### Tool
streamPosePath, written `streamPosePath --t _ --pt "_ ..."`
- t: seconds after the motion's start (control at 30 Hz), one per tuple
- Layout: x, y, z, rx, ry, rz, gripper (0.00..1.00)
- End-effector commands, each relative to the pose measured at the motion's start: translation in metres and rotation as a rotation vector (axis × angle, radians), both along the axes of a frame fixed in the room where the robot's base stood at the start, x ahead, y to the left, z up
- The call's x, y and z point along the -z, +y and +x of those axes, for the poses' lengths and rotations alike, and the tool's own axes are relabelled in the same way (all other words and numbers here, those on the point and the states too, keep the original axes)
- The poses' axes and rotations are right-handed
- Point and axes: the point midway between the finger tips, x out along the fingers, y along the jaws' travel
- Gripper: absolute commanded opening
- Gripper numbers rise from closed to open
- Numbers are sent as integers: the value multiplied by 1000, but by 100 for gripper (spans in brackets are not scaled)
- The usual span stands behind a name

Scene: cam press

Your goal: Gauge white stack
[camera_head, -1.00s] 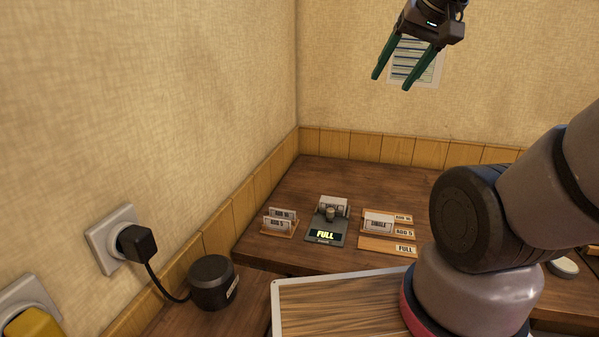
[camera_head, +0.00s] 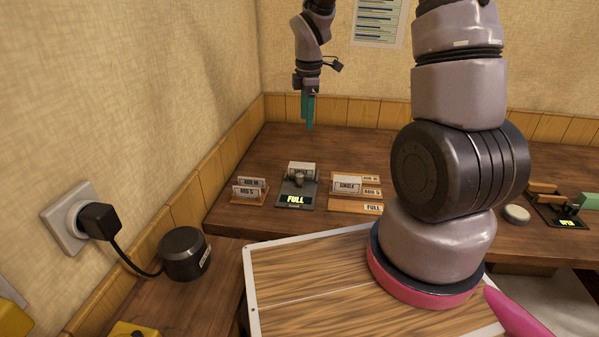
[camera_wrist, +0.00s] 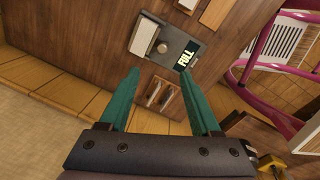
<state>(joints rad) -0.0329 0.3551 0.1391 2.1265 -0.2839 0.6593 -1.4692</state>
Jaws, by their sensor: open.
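A dark gauge plate (camera_head: 297,201) with a lit display reading FULL stands on the table. A white block or stack (camera_head: 302,169) sits at its back, with a grey knob (camera_head: 299,181) in front. In the wrist view the white stack (camera_wrist: 144,36) and the gauge (camera_wrist: 174,45) show beyond my fingertips. My gripper (camera_head: 308,127) has green fingers, points down and is apart and empty, above the table behind the gauge. In the wrist view my gripper (camera_wrist: 159,72) has a card rack (camera_wrist: 160,96) between its fingers in the picture, lower down.
A rack with ADD 10 and ADD 5 cards (camera_head: 250,189) stands left of the gauge. On the right are a SINGLE block (camera_head: 347,184) and wooden strips marked ADD 10, ADD 5 and FULL (camera_head: 373,207). A black cylinder (camera_head: 185,253) stands front left. A wall borders the left side.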

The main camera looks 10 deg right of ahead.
Motion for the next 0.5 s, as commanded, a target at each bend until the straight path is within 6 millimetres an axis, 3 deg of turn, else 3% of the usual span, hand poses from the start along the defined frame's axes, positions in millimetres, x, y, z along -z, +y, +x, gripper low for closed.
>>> streamPosePath --t 0.03,0.2,0.5 --pt "22 4 4 -82 28 -8 64" --pt "69 13 12 -306 77 -21 64" --pt "101 18 14 -414 100 -22 64"
